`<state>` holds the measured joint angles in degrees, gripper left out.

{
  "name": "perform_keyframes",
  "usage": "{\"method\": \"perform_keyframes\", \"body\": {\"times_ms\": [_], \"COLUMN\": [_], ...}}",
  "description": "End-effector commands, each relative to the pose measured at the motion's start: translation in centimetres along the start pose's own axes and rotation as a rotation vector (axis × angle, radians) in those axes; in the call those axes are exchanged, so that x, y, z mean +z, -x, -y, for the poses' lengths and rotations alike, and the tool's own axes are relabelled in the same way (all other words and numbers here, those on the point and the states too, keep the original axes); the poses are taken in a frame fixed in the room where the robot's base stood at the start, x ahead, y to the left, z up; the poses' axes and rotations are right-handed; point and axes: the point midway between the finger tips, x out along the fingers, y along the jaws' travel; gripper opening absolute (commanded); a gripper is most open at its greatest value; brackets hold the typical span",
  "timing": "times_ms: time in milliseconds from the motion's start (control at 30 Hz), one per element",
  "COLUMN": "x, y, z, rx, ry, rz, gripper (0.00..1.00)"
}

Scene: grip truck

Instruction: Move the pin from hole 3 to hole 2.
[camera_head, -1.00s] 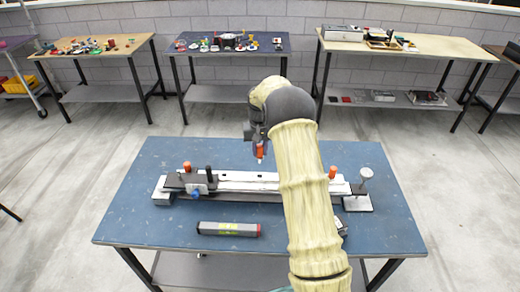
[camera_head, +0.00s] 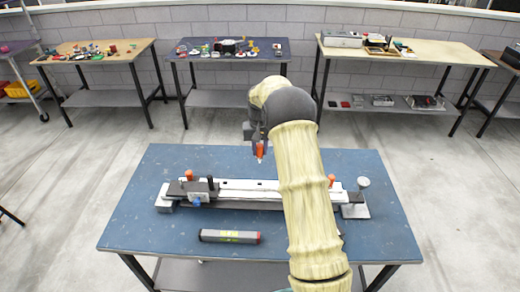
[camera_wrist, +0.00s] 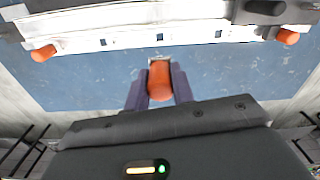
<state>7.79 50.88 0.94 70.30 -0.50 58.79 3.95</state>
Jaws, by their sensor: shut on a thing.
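My gripper (camera_head: 260,152) is shut on an orange-headed pin (camera_wrist: 160,82). In the head view the pin hangs above the long white bar (camera_head: 235,190) with its pale tip showing, apart from the bar. In the wrist view the bar (camera_wrist: 130,41) runs across the top, with several dark square holes (camera_wrist: 103,42) between two other orange pins. One orange pin (camera_head: 188,175) stands at the bar's left end by the dark clamp block, and another (camera_head: 332,181) at the right end. Hole numbers are not readable.
A round-topped metal post (camera_head: 362,184) stands at the right end. My arm hides part of the bar's right side.

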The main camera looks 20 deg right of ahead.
Motion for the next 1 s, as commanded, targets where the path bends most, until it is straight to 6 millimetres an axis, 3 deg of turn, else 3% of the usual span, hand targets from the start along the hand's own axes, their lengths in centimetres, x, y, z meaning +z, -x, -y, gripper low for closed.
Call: {"method": "perform_keyframes", "body": {"times_ms": [500, 867, 1000], "x": [0.0, 0.1, 0.7], "y": [2.5, 2.4, 0.9], "z": [0.0, 0.1, 0.6], "rx": [0.000, 0.000, 0.002], "ry": [0.000, 0.001, 0.014], "rz": [0.000, 0.000, 0.004], "gripper": [0.00, 0.00, 0.00]}}
